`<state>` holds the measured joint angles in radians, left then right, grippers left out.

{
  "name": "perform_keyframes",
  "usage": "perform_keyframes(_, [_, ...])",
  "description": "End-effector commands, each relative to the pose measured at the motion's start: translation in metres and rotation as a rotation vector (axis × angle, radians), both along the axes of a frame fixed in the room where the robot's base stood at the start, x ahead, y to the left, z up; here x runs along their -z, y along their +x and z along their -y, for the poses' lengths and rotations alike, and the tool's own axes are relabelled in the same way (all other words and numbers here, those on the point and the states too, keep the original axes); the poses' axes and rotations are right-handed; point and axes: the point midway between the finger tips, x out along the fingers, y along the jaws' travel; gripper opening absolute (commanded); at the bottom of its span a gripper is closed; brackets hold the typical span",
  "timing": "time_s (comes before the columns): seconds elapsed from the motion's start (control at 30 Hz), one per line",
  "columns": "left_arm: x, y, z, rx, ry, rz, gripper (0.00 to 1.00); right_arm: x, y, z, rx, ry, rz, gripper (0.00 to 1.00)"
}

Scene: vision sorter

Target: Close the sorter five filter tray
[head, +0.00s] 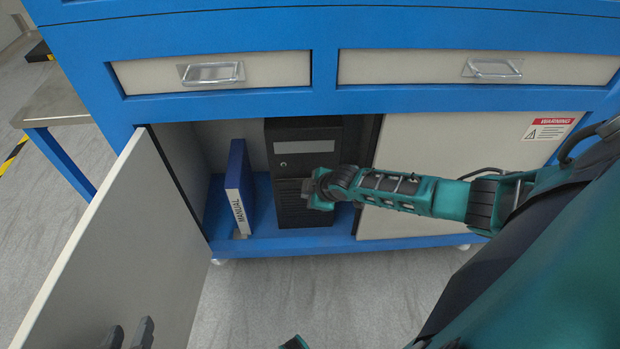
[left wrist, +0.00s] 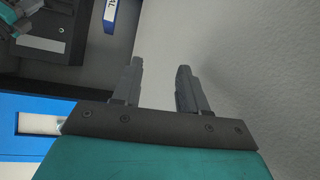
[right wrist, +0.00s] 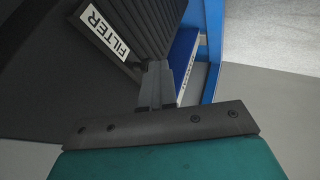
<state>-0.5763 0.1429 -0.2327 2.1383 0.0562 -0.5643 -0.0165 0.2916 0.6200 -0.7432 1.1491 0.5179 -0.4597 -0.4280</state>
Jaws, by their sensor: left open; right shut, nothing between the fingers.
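The black sorter computer (head: 305,135) stands inside the open cabinet, and part of it shows in the left wrist view (left wrist: 60,52). Its filter tray, labelled FILTER (right wrist: 105,32), is a dark slatted panel in the right wrist view. How far the tray stands out cannot be told. My right gripper (head: 312,193) is shut and empty at the front of the computer's lower half. Its fingertips (right wrist: 158,66) are close to the tray's edge; contact is unclear. My left gripper (head: 129,328) is open and empty in front of the open cabinet door, and shows in the left wrist view (left wrist: 160,67).
The left cabinet door (head: 110,245) is swung open. A blue manual (head: 238,185) stands left of the computer. The right door (head: 450,160) is closed with a warning label. Two drawers (head: 270,70) sit above. Grey floor (head: 290,290) is clear in front.

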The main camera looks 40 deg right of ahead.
Motion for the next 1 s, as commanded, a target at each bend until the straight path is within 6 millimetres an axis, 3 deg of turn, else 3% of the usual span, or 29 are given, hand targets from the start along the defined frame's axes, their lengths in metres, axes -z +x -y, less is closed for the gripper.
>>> perform_keyframes(0.07, [-0.002,0.000,0.000,-0.001,0.000,0.001,0.43,-0.006,0.004,0.005,0.006,-0.006,0.013,0.00])
perform_keyframes(0.23, [-0.016,0.001,-0.002,-0.006,0.001,0.011,0.43,-0.025,-0.008,0.007,0.005,-0.007,0.012,0.00])
perform_keyframes(0.63, [-0.040,-0.006,-0.014,-0.026,0.022,0.003,0.43,-0.090,-0.062,0.009,-0.001,-0.004,0.003,0.00])
perform_keyframes(1.0, [-0.049,-0.006,-0.014,-0.020,0.026,0.003,0.43,-0.105,-0.078,0.010,0.000,-0.002,0.002,0.00])
